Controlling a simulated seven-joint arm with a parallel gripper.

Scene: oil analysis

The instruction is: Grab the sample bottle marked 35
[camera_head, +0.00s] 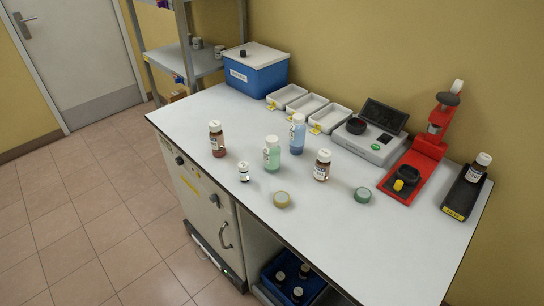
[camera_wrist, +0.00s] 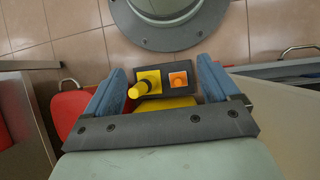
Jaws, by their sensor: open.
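Several bottles stand upright on the white worktop in the head view: a brown one with reddish contents (camera_head: 217,140), a green one (camera_head: 272,154), a blue one (camera_head: 297,134), a brown one with a white cap (camera_head: 322,166) and a small white-capped one (camera_head: 244,172). Another white-capped bottle (camera_head: 479,167) is in a black holder at the right. The labels are too small to read, so I cannot tell which is marked 35. My gripper (camera_wrist: 159,70) shows in the wrist view, open and empty, above the floor. No bottle appears between its fingers.
Two round lids, tan (camera_head: 282,200) and green (camera_head: 362,195), lie near the front. White trays (camera_head: 288,96), a grey instrument (camera_head: 370,145) and a red stand (camera_head: 415,170) line the back. A blue crate (camera_head: 310,291) below holds dark bottles. The worktop's front right is clear.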

